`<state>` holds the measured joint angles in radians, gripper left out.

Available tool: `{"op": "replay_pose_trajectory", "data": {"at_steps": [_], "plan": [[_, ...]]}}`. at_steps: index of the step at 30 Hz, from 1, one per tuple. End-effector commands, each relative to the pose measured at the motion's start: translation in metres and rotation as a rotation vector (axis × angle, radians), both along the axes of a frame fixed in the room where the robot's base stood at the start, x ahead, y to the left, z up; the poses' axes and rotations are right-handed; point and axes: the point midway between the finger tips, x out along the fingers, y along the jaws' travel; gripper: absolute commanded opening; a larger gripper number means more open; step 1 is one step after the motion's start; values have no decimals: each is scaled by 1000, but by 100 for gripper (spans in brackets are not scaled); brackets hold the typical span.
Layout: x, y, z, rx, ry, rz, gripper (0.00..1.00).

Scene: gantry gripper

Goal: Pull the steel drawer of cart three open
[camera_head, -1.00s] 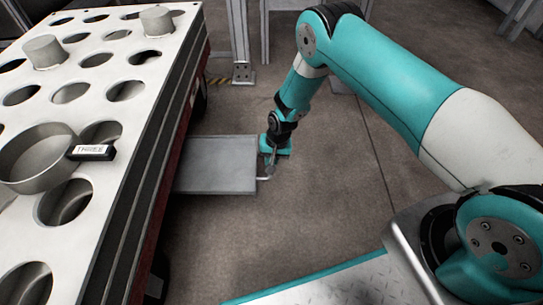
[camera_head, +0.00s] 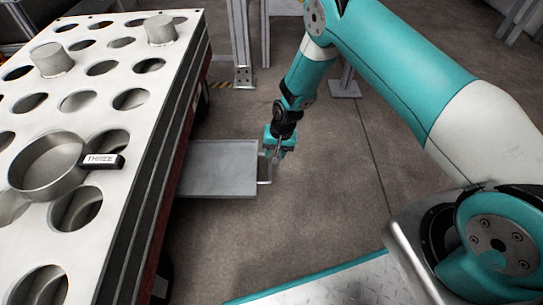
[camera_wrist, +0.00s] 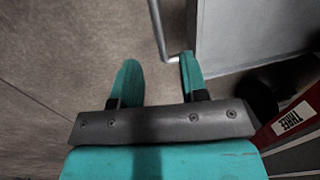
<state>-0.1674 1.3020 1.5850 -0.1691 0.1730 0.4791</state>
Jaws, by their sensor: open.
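The grey steel drawer (camera_head: 215,170) sticks well out from the side of the cart (camera_head: 150,150) labelled THREE. Its thin bar handle (camera_head: 265,168) is at the outer end. In the wrist view the drawer (camera_wrist: 250,30) is at upper right and the handle bar (camera_wrist: 160,30) comes down at top centre, bending toward the drawer near the right finger. My gripper (camera_wrist: 158,75) is open, with two teal fingers apart and nothing clamped. In the head view my gripper (camera_head: 274,157) is just outside the handle. Whether a finger touches the bar cannot be told.
A white holed top (camera_head: 110,95) on the cart carries metal cylinders, a round ring (camera_head: 48,168) and a THREE tag (camera_head: 103,162). A red side with a THREE label (camera_wrist: 292,118) shows in the wrist view. Metal posts (camera_head: 243,45) stand behind. Floor right of the drawer is clear.

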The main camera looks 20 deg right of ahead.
Motion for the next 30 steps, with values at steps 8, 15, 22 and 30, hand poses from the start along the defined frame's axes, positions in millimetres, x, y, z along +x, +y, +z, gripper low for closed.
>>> {"op": "replay_pose_trajectory", "data": {"at_steps": [8,15,22,30], "plan": [[-3,-12,74,0,-2,0,40],[-5,-18,101,1,2,0,40],[-5,-19,104,0,1,1,40],[-5,-19,104,0,1,1,40]]}}
